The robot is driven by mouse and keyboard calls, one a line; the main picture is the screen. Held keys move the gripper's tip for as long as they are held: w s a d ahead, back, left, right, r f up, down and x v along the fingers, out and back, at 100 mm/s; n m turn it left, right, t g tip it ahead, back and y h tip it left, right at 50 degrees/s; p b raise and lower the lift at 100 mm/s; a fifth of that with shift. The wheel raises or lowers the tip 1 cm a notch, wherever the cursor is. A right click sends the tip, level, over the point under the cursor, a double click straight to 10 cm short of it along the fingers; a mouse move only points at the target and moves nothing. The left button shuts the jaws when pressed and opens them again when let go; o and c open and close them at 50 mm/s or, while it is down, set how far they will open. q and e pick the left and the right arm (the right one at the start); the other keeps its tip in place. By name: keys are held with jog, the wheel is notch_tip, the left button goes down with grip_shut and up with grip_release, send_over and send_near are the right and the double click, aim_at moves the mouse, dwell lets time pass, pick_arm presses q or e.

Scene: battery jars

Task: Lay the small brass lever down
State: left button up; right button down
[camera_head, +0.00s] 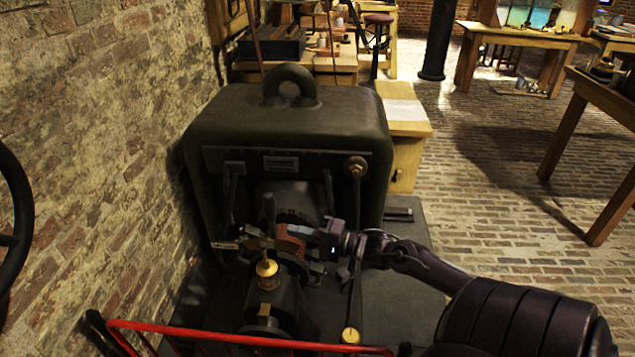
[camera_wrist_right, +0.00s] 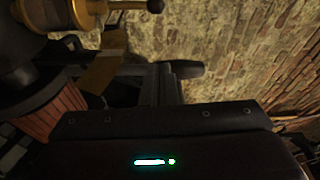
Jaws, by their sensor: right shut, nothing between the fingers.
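A small brass fitting (camera_head: 254,240) sits on the front of the dark machine (camera_head: 225,125). A thin arm reaches from it to the left, nearly level, and a dark upright handle (camera_head: 269,208) stands beside it. In the right wrist view a brass part (camera_wrist_right: 88,13) carries a short rod with a dark ball end (camera_wrist_right: 155,6); I take this to be the small brass lever, lying across the view. My right gripper (camera_head: 303,232) is shut and empty, just right of the brass fitting; whether it touches is unclear. Its dark fingers (camera_wrist_right: 160,88) show in the wrist view. My left gripper is out of view.
A brass cup (camera_head: 267,268) stands below the fitting. A coppery ribbed part (camera_wrist_right: 55,115) is close to my fingers. A red rail (camera_head: 230,340) crosses the front.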

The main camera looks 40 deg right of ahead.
aim_at(264, 254)
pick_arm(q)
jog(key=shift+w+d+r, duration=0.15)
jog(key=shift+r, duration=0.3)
pick_arm(e)
jog(key=shift+w+a+f, duration=0.1)
jog(key=shift+w+a, duration=0.05)
jog(key=shift+a, duration=0.7)
jog(key=shift+w+a+f, duration=0.1)
jog(key=shift+w+a, duration=0.1)
jog(key=shift+a, duration=0.6)
jog(key=shift+w+a, duration=0.15)
jog(key=shift+a, duration=0.7)
jog(key=shift+r, duration=0.1)
